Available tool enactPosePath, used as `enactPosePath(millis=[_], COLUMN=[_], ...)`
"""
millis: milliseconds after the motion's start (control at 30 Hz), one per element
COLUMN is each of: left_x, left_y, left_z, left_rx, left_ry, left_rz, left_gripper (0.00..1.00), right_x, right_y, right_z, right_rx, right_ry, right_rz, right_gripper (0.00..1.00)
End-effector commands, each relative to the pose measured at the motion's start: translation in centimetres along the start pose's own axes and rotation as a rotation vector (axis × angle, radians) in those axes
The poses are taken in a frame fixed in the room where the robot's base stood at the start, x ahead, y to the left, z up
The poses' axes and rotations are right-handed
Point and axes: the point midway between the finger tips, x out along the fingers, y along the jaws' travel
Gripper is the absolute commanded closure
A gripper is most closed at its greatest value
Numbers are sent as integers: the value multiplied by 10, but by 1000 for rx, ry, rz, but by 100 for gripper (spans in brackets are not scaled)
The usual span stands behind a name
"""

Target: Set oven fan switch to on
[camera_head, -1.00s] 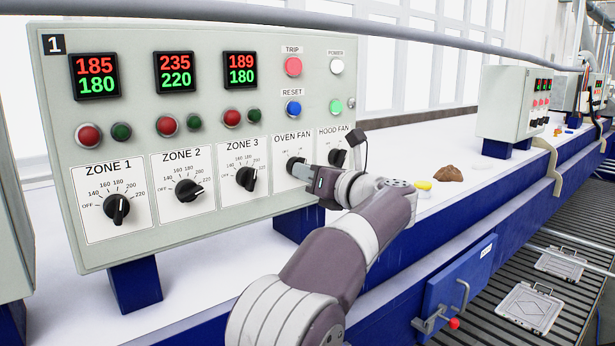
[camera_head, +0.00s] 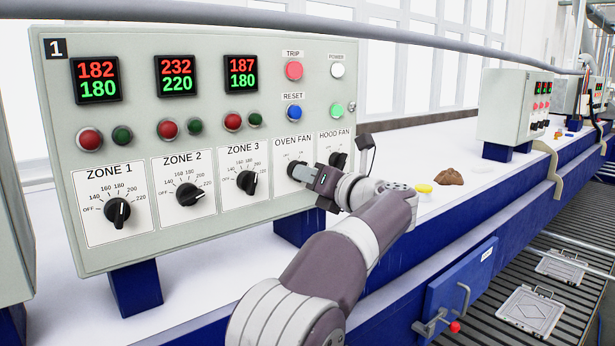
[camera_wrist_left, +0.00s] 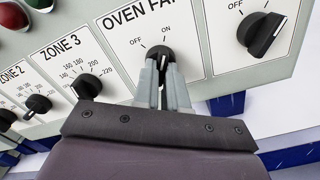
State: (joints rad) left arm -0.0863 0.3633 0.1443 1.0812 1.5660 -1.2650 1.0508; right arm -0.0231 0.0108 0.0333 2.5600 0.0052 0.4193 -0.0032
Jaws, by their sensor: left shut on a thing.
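The oven fan switch (camera_head: 293,165) is a black rotary knob under the "OVEN FAN" label on the control panel (camera_head: 200,55). In the left wrist view the knob (camera_wrist_left: 160,54) sits below the OFF and ON marks, OFF to its left and ON almost straight above it. My left gripper (camera_head: 301,172) is at the knob. In the left wrist view its two fingers (camera_wrist_left: 162,75) are shut on the knob from either side. The fingers cover part of the knob; its white line shows between them and runs roughly up toward ON. My right gripper is not in view.
The hood fan knob (camera_head: 338,161) is close on the right, also in the left wrist view (camera_wrist_left: 262,34). The zone 3 knob (camera_head: 247,182) is on the left. A yellow object (camera_head: 424,188) and a brown lump (camera_head: 449,177) lie on the white surface.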

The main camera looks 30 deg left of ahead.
Motion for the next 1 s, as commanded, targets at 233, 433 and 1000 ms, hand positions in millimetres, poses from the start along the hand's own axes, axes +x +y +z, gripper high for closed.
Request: enactPosePath(millis=[233,433,1000], left_x=[0,-3,-124], left_y=[2,0,0], left_z=[3,1,1], left_rx=[-4,-2,-3], left_ry=[-6,-4,-7], left_rz=[1,0,0], left_gripper=[63,63,63], right_x=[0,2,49], right_y=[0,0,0], right_z=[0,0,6], right_rx=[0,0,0], right_ry=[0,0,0], right_rz=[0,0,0], right_gripper=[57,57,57])
